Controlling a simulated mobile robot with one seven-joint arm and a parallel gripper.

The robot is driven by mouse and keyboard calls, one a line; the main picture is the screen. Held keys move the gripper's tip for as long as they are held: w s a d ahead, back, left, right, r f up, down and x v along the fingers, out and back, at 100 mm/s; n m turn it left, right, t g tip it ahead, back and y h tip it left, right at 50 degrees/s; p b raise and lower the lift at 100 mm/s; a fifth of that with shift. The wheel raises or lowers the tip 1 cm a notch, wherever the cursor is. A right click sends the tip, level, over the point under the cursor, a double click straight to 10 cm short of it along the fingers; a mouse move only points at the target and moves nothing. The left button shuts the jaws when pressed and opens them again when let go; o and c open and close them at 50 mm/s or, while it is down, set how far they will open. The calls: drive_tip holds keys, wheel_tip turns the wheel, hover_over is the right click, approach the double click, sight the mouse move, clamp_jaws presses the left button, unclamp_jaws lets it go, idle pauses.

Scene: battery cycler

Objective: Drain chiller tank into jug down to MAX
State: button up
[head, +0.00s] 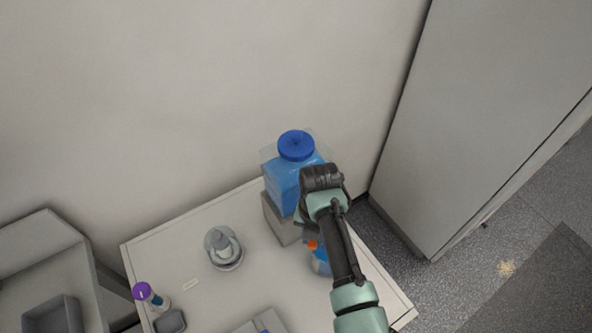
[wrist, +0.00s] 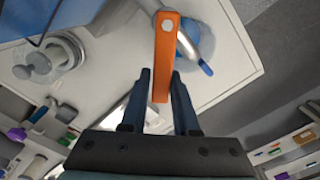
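The chiller tank (head: 284,187) is a clear, blue-filled container with a blue screw cap, standing on a grey block in the head view. Part of its blue side shows at the upper left of the wrist view. An orange lever (wrist: 166,55) with a pale pivot sits beside a metal spout (wrist: 187,42). My gripper (wrist: 160,73) is open, with the lever's free end between its fingers and narrow gaps visible on both sides. A clear bluish vessel (wrist: 207,45), possibly the jug, lies beyond the spout. In the head view my arm hides most of this area.
A clear round vessel with a pale insert (head: 223,250) stands left on the white table (head: 190,240). A purple-capped bottle (head: 147,293) is near the table's left edge. A wall is behind, and a tall grey cabinet (head: 480,110) stands right.

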drive_tip(key=m, duration=0.1)
drive_tip(key=a+m, duration=0.1)
drive_tip(key=m, duration=0.1)
drive_tip(key=shift+w+a, duration=0.25)
drive_tip(key=shift+w, duration=0.05)
idle(2.7)
drive_tip(key=m, duration=0.1)
drive_tip(key=w+a+m, duration=0.1)
drive_tip(key=m, duration=0.1)
drive_tip(key=w+a+m, duration=0.1)
drive_tip(key=m, duration=0.1)
drive_tip(key=shift+b, duration=0.35)
drive_tip(key=shift+w+a, duration=0.1)
drive_tip(key=shift+w, duration=0.05)
drive_tip(key=shift+o, duration=1.2)
drive_tip(key=shift+r, duration=0.1)
